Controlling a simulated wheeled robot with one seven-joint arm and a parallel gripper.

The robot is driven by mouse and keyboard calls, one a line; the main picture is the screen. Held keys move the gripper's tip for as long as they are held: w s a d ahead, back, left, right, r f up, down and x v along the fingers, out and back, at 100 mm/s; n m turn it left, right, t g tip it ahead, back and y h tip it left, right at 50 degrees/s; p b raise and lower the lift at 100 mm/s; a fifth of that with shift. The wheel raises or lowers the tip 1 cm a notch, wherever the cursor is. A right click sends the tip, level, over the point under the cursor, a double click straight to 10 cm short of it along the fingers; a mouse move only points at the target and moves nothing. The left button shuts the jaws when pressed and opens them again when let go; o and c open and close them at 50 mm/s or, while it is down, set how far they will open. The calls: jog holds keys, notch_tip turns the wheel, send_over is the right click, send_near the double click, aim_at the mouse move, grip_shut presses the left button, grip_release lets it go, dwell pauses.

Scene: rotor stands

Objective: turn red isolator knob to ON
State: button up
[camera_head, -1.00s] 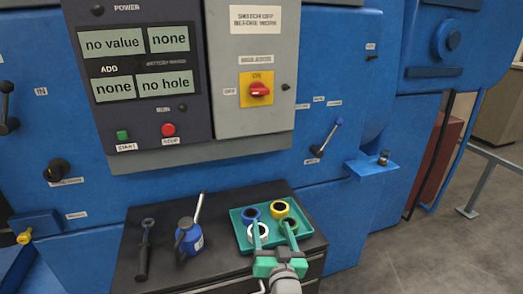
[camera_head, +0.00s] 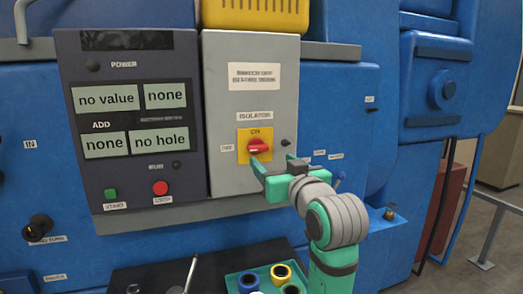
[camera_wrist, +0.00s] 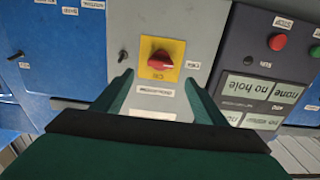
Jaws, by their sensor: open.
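The red isolator knob (camera_head: 259,147) sits on a yellow square plate (camera_head: 244,154) on the grey cabinet door, with ON marked above it and OFF to its left. The knob's handle lies roughly crosswise, toward the OFF side. My gripper (camera_head: 274,162) is open and empty, in front of the door just below and right of the knob. In the wrist view, upside down, the knob (camera_wrist: 158,60) shows beyond and between my two green fingers (camera_wrist: 157,90). The fingers are apart from the knob.
A panel (camera_head: 130,130) with displays and green and red buttons is left of the grey door. A small black knob (camera_head: 286,143) is right of the plate. Below, a green tray (camera_head: 231,280) holds several coloured rings. Free air lies before the door.

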aim_at(260, 149)
jog(key=x, duration=1.1)
jog(key=shift+s+a, duration=0.1)
jog(key=c, duration=1.1)
